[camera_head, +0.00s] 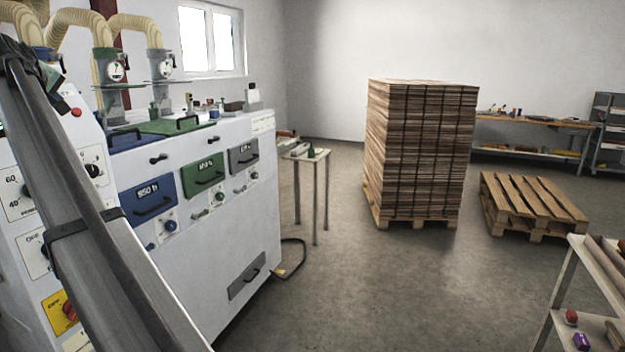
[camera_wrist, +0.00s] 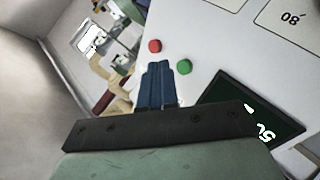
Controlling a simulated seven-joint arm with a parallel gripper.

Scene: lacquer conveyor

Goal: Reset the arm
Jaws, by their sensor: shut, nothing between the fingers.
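My gripper (camera_wrist: 158,72) shows in the wrist view as two blue fingers pressed together, with nothing between them. The fingers point toward a white panel (camera_wrist: 215,45) with a red button (camera_wrist: 155,46) and a green button (camera_wrist: 184,67) close to the tips. I cannot tell how far the tips are from the panel. In the head view my grey arm runs up the left side, in front of the machine (camera_head: 225,160). The gripper itself is not clear there.
The machine has blue, green and grey drawers, knobs and hoses. A small table (camera_head: 312,157) stands beside it. A tall stack of boards (camera_head: 420,150), an empty pallet (camera_head: 533,203) and a shelf unit (camera_head: 592,270) stand to the right. The middle floor is clear.

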